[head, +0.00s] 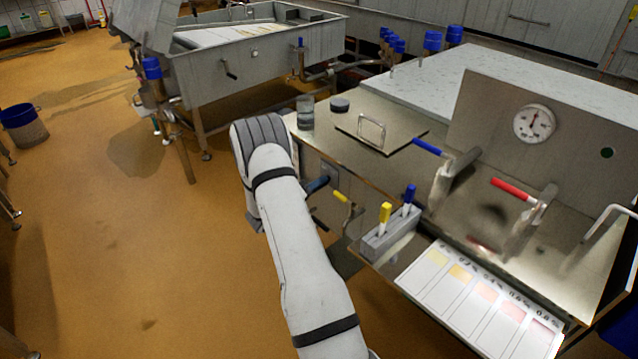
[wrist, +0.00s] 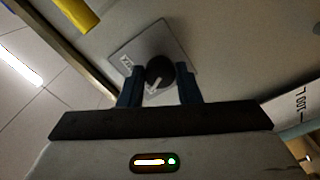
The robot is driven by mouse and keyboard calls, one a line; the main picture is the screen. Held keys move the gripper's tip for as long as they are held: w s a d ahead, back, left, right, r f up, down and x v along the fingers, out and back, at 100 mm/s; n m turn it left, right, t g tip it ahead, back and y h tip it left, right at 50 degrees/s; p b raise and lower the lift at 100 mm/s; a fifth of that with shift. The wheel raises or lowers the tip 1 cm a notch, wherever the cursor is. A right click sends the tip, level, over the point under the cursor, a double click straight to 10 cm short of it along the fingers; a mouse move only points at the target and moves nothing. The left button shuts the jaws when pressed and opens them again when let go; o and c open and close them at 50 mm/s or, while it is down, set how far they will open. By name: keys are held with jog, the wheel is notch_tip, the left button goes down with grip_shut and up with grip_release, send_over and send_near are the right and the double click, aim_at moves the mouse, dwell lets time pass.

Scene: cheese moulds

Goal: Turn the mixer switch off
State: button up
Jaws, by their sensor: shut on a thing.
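The mixer switch (wrist: 158,68) is a round dark knob with a pale pointer mark. It sits on a square grey plate (wrist: 178,52) with a partly hidden label, on the bench's front panel. In the wrist view my gripper (wrist: 161,76) has one blue finger on each side of the knob and is shut on it. The pointer slants toward the lower left in this view. In the head view my gripper (head: 317,185) shows as a small dark blue tip at the bench's front side, beyond my arm; the knob itself is hidden there.
A yellow-handled lever (head: 342,198) sticks out just right of my gripper. Above it, the steel bench (head: 345,150) carries a glass jar (head: 305,113) and a lid with a handle (head: 372,132). A grey holder (head: 390,243) stands at the front.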

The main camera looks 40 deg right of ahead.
jog(key=shift+w+a, duration=0.1)
jog(key=shift+a, duration=0.05)
jog(key=o, duration=0.7)
jog(key=shift+o, duration=1.3)
jog(key=a, duration=0.7)
jog(key=shift+s+a, duration=0.35)
